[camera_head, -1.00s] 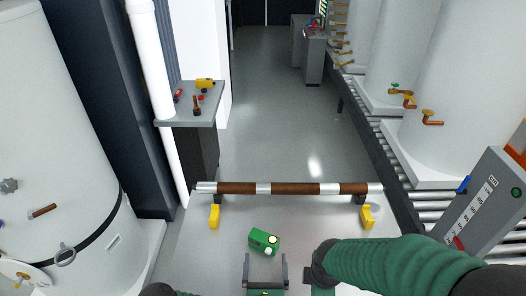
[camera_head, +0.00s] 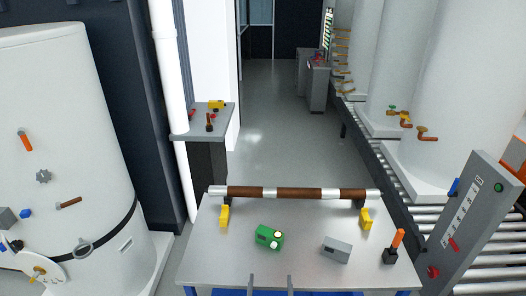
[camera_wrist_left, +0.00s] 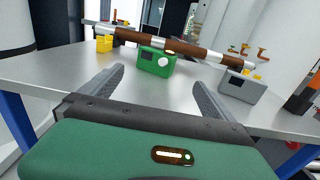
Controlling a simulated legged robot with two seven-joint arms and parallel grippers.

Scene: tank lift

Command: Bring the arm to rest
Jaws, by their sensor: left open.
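My left gripper (camera_head: 270,284) shows at the bottom edge of the head view, with only its two finger tips in sight. In the left wrist view its fingers (camera_wrist_left: 158,90) stand wide apart with nothing between them, at about the height of the table's near edge. The grey table (camera_head: 215,268) lies just beyond it. A green box (camera_head: 268,238) with round light buttons stands on the table ahead of the fingers, apart from them. It also shows in the left wrist view (camera_wrist_left: 152,62). My right gripper is in neither view.
A brown and silver bar (camera_head: 298,194) lies across the table's far side, near yellow brackets (camera_head: 224,216). A grey box (camera_head: 337,249) and an orange-handled lever (camera_head: 396,243) stand to the right. A control panel (camera_head: 465,222) and roller conveyor are further right, a white tank (camera_head: 75,130) left.

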